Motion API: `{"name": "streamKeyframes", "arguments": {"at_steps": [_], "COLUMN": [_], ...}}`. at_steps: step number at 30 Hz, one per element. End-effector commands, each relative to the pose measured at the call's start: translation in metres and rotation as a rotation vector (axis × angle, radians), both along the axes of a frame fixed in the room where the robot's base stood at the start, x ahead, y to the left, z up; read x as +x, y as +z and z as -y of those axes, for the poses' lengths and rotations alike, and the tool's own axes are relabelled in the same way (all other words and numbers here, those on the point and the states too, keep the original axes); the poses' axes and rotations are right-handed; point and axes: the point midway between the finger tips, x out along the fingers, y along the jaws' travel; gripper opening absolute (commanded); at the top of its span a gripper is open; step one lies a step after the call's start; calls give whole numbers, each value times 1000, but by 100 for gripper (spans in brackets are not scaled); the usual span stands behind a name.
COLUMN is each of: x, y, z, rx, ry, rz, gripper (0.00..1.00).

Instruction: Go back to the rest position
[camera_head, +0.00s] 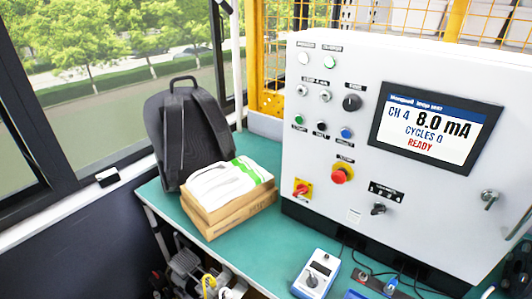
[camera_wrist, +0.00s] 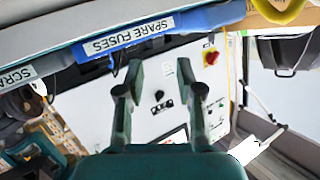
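My gripper (camera_wrist: 159,72) shows in the wrist view with its two green-grey fingers spread apart and nothing between them. It is open and empty. Beyond the fingers is the white control cabinet (camera_wrist: 150,115), which also stands on the bench in the head view (camera_head: 330,140). My gripper does not show in the head view.
A blue bin edge labelled SPARE FUSES (camera_wrist: 140,35) crosses the top of the wrist view, close to the fingers. On the green bench (camera_head: 255,247) are a handheld meter (camera_head: 316,274), cardboard boxes (camera_head: 230,210) and a black backpack (camera_head: 190,130).

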Motion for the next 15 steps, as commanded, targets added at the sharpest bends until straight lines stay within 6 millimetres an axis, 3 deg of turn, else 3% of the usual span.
{"name": "streamKeyframes", "arguments": {"at_steps": [1,6,15], "x": [-18,-71,-162], "y": [-8,-19,-7], "z": [0,-7,-12], "rx": [-16,-68,-145], "ry": [28,129,224], "rz": [-23,-56,-57], "gripper": [36,36,36]}}
